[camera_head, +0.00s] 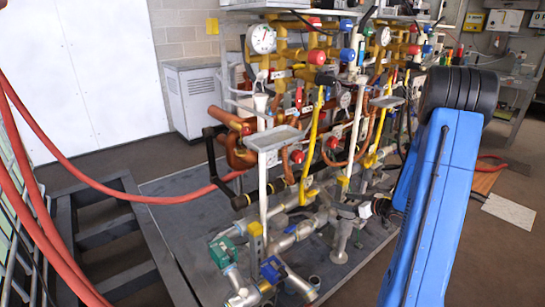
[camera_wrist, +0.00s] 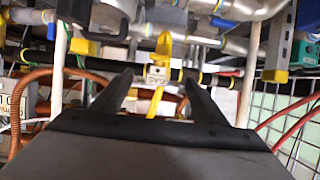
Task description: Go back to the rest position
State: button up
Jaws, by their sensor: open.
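My gripper (camera_wrist: 152,98) shows in the wrist view with its two dark fingers spread apart and nothing between them. A yellow valve handle (camera_wrist: 162,48) on a pale fitting lies beyond the fingertips; I cannot tell the exact gap. In the head view my blue arm (camera_head: 437,205) rises on the right, and the gripper itself is hidden there. The pipe rig (camera_head: 300,130) with copper, yellow and grey pipes stands left of my arm.
Red hoses (camera_head: 110,190) cross the left side. A grey metal frame (camera_head: 110,235) stands on the floor beside the rig's base. A white cabinet (camera_head: 192,95) is behind. In the wrist view, a wire mesh (camera_wrist: 290,105) is at right and a corrugated copper hose (camera_wrist: 35,85) at left.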

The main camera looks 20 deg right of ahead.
notch_tip(320, 180, up, 10)
jog(key=a+m+g+h, duration=0.1)
jog(key=a+h, duration=0.1)
jog(key=h, duration=0.3)
jog(key=s+a+r+m+g+h, duration=0.2)
jog(key=s+a+r+h, duration=0.1)
jog(key=s+a+r, duration=0.5)
jog(key=s+a+r+g+y, duration=0.1)
jog(key=s+a, duration=0.5)
jog(key=s, duration=0.3)
jog(key=s+a+r+g+y, duration=0.1)
jog(key=s+a+g, duration=0.1)
jog(key=s+a, duration=0.4)
jog(key=s+a+r+m+g+y, duration=0.1)
jog(key=s+a, duration=0.5)
jog(key=s, duration=0.7)
jog(key=shift+s+g, duration=0.15)
jog(key=shift+g, duration=0.25)
